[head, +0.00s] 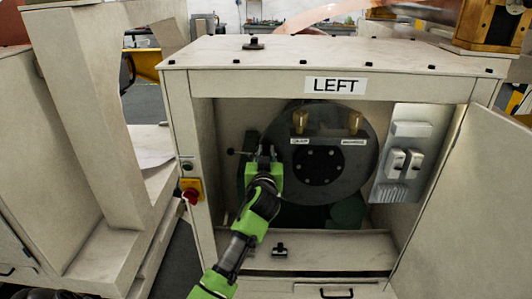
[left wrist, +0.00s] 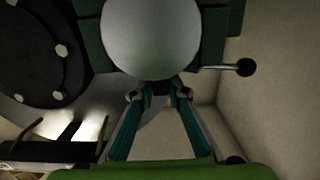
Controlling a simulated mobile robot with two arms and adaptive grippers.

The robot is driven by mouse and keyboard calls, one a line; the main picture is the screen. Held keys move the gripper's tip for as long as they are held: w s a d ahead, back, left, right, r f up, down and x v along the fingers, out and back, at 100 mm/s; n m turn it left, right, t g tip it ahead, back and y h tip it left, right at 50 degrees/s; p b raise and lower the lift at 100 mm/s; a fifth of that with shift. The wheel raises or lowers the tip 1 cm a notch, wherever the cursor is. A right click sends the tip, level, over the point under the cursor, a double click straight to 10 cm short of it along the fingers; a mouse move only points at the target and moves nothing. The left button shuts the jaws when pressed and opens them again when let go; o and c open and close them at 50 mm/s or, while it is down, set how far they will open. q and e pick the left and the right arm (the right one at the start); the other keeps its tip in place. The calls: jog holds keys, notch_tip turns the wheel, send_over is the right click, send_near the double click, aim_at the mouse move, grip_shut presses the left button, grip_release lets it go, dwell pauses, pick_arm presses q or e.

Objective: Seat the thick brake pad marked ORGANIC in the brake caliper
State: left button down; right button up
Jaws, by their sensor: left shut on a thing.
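My left gripper (head: 266,165) reaches into the cabinet at the left edge of the dark brake disc. In the left wrist view its fingers (left wrist: 156,92) are closed together on a small dark part. This part meets a round pale grey piece (left wrist: 152,38), which I take for the brake pad; I cannot read ORGANIC on it. The round piece lies in front of dark green blocks (left wrist: 215,25), probably the brake caliper, and I cannot tell whether it is seated. A lever with a black ball knob (left wrist: 245,67) sticks out beside them. My right gripper is in neither view.
The cabinet (head: 240,58) is marked LEFT, and its door (head: 465,180) stands open at the right. A grey switch panel (head: 408,150) is inside right. A small black thing (head: 280,249) is on the sill.

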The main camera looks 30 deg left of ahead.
pick_arm(q)
jog(key=shift+f, duration=0.15)
jog(key=c, duration=1.9)
grip_release()
jog(key=shift+f, duration=0.1)
jog(key=shift+s+d, duration=0.1)
jog(key=v, duration=1.1)
jog(key=shift+s+d, duration=0.2)
jog(key=shift+s, duration=0.15)
